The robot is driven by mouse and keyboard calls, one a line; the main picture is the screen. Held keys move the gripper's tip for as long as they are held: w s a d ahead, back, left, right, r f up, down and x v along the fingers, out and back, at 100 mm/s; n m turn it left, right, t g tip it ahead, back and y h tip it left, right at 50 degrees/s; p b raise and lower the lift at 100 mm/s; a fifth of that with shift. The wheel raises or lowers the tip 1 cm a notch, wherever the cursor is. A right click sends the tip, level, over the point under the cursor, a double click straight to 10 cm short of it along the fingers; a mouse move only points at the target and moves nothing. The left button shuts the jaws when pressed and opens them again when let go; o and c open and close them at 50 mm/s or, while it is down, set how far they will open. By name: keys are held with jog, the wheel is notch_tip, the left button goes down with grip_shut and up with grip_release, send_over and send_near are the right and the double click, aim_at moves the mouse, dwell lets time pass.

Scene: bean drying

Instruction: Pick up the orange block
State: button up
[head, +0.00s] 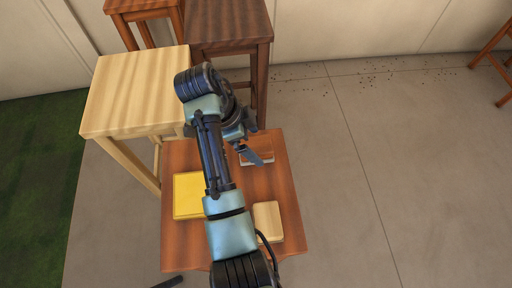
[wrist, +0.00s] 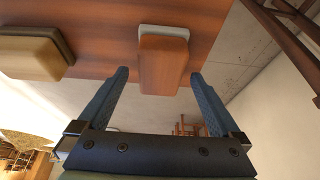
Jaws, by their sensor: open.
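The orange block, orange-brown with a pale layer on one face, lies on the reddish-brown table (head: 289,205). In the head view the block (head: 262,155) is near the table's far edge, partly hidden by my gripper (head: 256,146). In the wrist view the block (wrist: 163,65) shows between and beyond the fingertips of my gripper (wrist: 159,74). The fingers are open, one to each side of it in the picture. I see no clear contact, and the gap in depth is hard to tell.
A yellow block (head: 188,195) and a beige block (head: 268,221) lie on the same table. A taller light wooden stool (head: 135,90) stands close at the left. A dark brown stool (head: 230,22) stands behind. The floor at the right (head: 400,170) is clear.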

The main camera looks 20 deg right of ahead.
jog(key=shift+x, duration=0.9)
jog(key=shift+c, duration=0.3)
jog(key=c, duration=1.4)
